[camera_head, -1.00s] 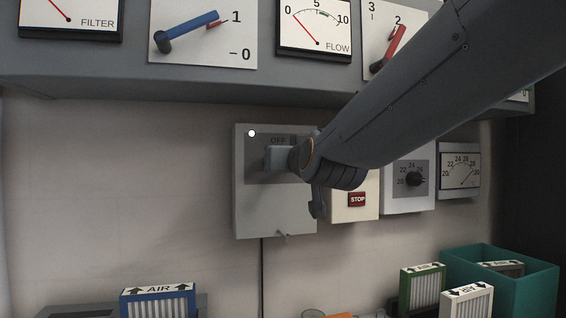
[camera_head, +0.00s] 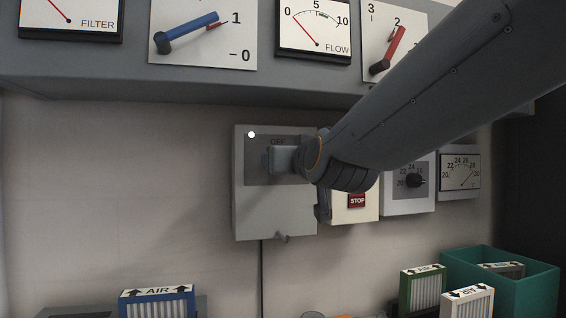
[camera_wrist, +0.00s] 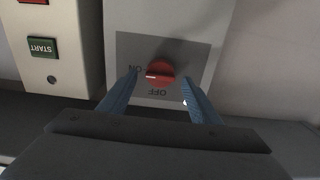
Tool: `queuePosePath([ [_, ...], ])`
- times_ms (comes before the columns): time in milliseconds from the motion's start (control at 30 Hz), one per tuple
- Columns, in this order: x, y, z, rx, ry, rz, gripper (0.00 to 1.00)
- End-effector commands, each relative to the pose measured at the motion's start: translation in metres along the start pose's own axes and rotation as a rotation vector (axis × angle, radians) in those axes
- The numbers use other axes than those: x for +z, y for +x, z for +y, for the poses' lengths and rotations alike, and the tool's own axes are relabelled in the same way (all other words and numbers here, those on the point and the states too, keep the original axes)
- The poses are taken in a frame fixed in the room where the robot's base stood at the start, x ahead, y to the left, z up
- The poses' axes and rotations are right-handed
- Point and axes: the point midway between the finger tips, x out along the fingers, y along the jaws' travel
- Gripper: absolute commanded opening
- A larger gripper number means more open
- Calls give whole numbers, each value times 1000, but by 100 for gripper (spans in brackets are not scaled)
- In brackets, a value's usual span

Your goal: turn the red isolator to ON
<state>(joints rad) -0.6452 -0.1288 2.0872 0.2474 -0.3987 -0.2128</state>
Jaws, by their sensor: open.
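The red isolator knob (camera_wrist: 160,73) sits on a dark plate on the grey isolator box (camera_head: 275,222). In the wrist view, which is upside down, the ON label is left of the knob and OFF is below it. A short pale mark shows on the knob's left part, towards ON. My gripper (camera_wrist: 159,80) is open, with one blue finger on each side of the knob; I cannot tell whether they touch it. In the head view my gripper (camera_head: 281,160) is in front of the plate and hides the knob; OFF shows above it.
A white lamp (camera_head: 251,134) is at the box's upper left. A panel with a red STOP button (camera_head: 357,201) stands right of the box, then a dial panel (camera_head: 414,181). The grey cabinet (camera_head: 200,82) overhangs above. A teal crate (camera_head: 525,290) is at the lower right.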

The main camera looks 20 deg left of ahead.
Motion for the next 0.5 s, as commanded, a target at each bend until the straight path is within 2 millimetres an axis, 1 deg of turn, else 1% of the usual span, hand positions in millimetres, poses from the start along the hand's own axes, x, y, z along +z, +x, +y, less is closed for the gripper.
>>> queuePosePath([
  [33, 0, -9, 0, -1, 0, 2, 57],
  [200, 0, -34, 0, 0, 0, 2, 57],
  [333, 0, -47, 0, 0, 0, 1, 57],
  [500, 0, -54, 0, 0, 0, 0, 57],
])
